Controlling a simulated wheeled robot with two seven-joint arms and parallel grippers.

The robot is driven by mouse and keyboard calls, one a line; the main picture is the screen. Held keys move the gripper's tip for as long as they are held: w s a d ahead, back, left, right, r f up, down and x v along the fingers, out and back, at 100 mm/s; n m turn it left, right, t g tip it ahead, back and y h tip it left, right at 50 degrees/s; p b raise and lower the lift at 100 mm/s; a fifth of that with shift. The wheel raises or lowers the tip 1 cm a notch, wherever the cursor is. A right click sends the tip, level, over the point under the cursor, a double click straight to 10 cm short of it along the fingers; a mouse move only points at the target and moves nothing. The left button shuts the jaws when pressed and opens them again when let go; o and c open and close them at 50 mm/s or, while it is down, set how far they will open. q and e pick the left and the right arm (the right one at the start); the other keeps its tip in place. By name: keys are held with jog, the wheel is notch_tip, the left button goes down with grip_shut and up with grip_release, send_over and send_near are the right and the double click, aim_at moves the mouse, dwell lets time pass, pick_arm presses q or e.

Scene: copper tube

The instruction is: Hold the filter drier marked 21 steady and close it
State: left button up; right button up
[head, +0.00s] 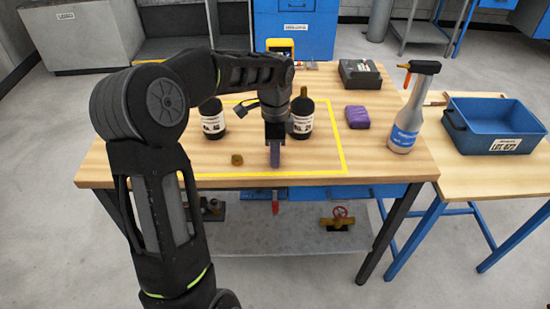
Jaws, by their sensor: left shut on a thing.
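Two dark bottle-like bodies with white labels stand upright on the wooden table, a left one (212,119) and a right one (302,119). The label numbers are too small to read, so I cannot tell which is 21. A small brass-coloured cap (237,160) lies on the table in front. My left gripper (275,156) points down just left and in front of the right body. It is shut on what looks like a narrow purple-grey piece, partly hidden. My right gripper is not in view.
Yellow tape (343,150) outlines a work area. A purple block (358,117), a spray bottle (407,115) and a dark box (361,73) stand to the right. A blue bin (496,112) is on the side table. A yellow device (280,46) is at the back.

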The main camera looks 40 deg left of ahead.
pick_arm(q)
grip_shut()
notch_tip(320, 180, up, 10)
dwell(0.7)
dwell(0.5)
